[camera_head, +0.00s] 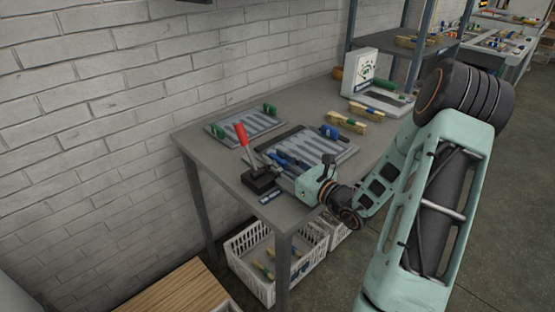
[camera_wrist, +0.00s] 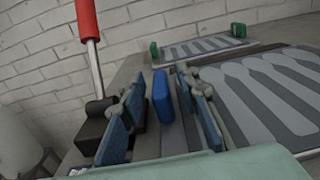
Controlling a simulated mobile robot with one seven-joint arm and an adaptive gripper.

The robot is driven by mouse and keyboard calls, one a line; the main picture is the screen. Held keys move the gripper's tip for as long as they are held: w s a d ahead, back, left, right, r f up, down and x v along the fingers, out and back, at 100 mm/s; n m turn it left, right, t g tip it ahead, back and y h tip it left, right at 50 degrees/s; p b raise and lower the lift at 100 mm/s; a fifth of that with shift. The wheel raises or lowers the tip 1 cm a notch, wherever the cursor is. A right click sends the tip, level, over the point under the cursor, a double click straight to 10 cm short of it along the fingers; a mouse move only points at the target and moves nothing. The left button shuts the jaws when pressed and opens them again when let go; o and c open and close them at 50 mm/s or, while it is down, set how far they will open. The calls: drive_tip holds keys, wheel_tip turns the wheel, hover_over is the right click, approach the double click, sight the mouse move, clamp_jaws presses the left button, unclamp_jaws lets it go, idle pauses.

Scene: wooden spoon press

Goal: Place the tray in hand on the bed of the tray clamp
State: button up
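The tray (camera_head: 335,154) is grey with spoon-shaped recesses and lies flat at the bench's front. It also shows at right in the wrist view (camera_wrist: 246,118). One blue handle (camera_head: 329,131) stands at its far side. Another blue handle (camera_wrist: 163,97) stands between the fingers of my gripper (camera_wrist: 163,115), with gaps on both sides, so the gripper looks open around it. The tray clamp's red lever (camera_head: 241,134) stands up from a black base (camera_head: 261,181), left of my gripper (camera_head: 288,163). The bed is mostly hidden; a dark edge shows beside the tray.
A second grey tray (camera_head: 245,124) with green handles lies behind, near the wall. Wooden blocks with coloured parts (camera_head: 345,121) and a white panel device (camera_head: 360,72) are at the bench's right. White baskets (camera_head: 250,279) stand under the bench. Bare bench lies between the trays and blocks.

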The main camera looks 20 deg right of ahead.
drive_tip(key=shift+r, duration=0.1)
drive_tip(key=shift+s+d+r, duration=0.1)
drive_tip(key=p+v, duration=0.1)
drive_tip(key=v, duration=1)
drive_tip(key=shift+s, duration=0.4)
